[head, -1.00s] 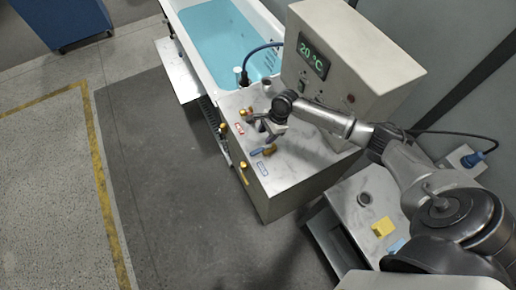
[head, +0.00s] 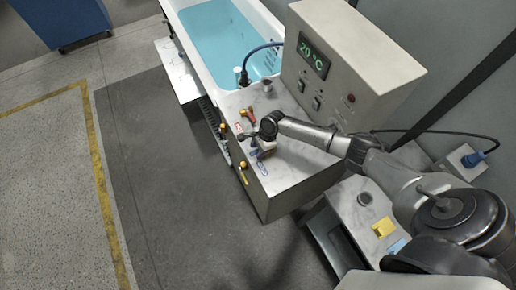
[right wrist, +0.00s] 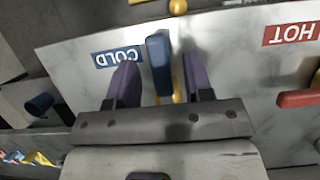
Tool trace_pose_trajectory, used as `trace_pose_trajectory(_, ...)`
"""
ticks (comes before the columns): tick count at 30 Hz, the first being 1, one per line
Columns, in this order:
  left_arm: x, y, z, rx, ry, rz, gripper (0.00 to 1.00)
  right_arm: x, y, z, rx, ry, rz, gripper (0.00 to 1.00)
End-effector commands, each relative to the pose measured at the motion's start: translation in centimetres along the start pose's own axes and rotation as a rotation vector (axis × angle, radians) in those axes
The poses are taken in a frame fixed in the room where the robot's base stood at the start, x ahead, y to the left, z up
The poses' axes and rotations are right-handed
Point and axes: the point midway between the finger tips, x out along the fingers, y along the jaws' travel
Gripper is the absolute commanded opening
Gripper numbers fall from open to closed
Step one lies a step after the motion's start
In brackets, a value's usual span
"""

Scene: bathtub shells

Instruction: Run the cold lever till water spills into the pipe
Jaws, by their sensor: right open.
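The blue cold lever (right wrist: 158,52) stands between the two purple fingers of my right gripper (right wrist: 161,80) in the right wrist view. The fingers are open, with a visible gap on each side of the lever. A blue COLD label (right wrist: 116,57) lies beside it on the marble top. In the head view my right gripper (head: 262,143) is low over the counter and mostly hides the lever. The red hot lever (right wrist: 299,98) is to the right in the wrist view, near the HOT label (right wrist: 291,34). The task's pipe cannot be identified surely. My left gripper is out of view.
The tub (head: 205,60) holds blue water behind the counter (head: 295,165). A control box (head: 350,55) reading 20 °C stands at the counter's back right. Yellow-knobbed fittings (head: 243,165) line the front edge. Open floor lies to the left.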

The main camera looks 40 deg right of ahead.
Motion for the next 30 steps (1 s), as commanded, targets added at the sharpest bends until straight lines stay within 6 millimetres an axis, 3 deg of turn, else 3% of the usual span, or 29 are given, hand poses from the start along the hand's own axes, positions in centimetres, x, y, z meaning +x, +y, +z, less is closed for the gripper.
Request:
trace_pose_trajectory(2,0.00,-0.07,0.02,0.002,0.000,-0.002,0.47,-0.02,-0.01,0.00,0.000,0.000,0.000,0.47)
trace_pose_trajectory(17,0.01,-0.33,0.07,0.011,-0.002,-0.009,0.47,-0.04,0.00,-0.02,0.000,0.000,0.000,0.00)
trace_pose_trajectory(30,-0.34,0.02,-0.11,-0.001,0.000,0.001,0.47,-0.31,0.26,-0.37,-0.011,0.001,0.006,0.00)
